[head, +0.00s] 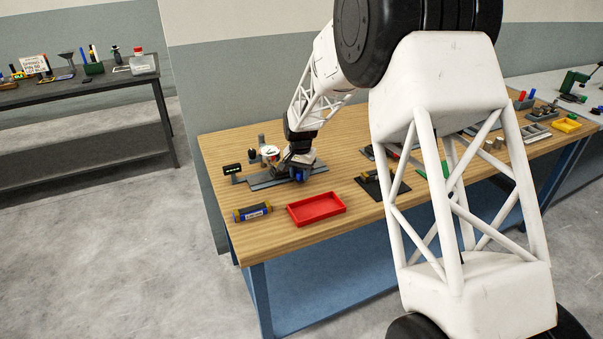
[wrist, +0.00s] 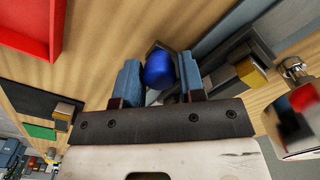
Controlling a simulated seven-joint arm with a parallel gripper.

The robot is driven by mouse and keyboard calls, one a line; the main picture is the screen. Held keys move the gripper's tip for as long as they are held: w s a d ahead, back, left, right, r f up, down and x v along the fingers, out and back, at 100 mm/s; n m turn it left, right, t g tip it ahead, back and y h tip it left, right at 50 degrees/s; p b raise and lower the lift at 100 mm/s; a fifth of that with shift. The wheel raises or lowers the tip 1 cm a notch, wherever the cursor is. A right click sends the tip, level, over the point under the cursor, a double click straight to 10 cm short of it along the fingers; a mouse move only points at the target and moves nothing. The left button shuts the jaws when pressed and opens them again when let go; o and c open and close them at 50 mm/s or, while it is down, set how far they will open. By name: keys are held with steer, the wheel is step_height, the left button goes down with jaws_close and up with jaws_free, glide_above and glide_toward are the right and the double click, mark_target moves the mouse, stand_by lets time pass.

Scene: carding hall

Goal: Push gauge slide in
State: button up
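The gauge (head: 265,182) is a long grey metal base with grey blocks, lying on the wooden bench in the head view. Its slide appears to carry a blue rounded knob (wrist: 160,70), which also shows in the head view (head: 299,176). My gripper (wrist: 160,82) is over the right part of the gauge. Its two grey-blue fingers stand apart, one on each side of the knob. The knob looks close to the left finger, with a narrow gap at the right one. My gripper hides part of the slide and rail.
A red tray (head: 316,208) and a blue-and-yellow labelled item (head: 252,212) lie in front. A small display (head: 232,169) stands at the gauge's left end. A black plate (head: 382,186) with a small block lies to the right. Bare wood shows between them.

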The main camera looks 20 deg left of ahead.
steer(key=o, duration=0.3)
steer(key=shift+r, duration=0.15)
steer(key=shift+r, duration=3.75)
